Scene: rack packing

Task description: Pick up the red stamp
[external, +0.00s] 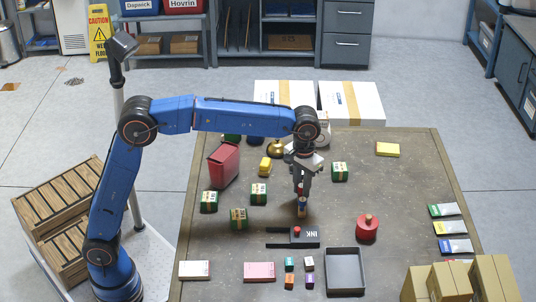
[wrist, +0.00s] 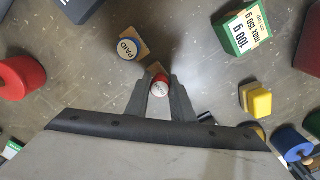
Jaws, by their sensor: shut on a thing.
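The red stamp (wrist: 160,86) has a round red top and a small wooden base. In the wrist view it is between the two fingertips of my gripper (wrist: 160,92), which is shut on it. In the external view my gripper (external: 301,186) points down over the middle of the table, and only a bit of red shows between its fingers. A blue stamp marked PAID (wrist: 130,46) stands close by on the table, beside the fingers; it also shows in the external view (external: 302,207). I cannot tell whether the red stamp touches the table.
The black ink pad (external: 305,237) lies in front of my gripper. A red round object with a knob (external: 367,228) and a dark tray (external: 346,252) are to the right. Several green boxes, such as one at the left (external: 209,202), stand around. The table's right middle is clear.

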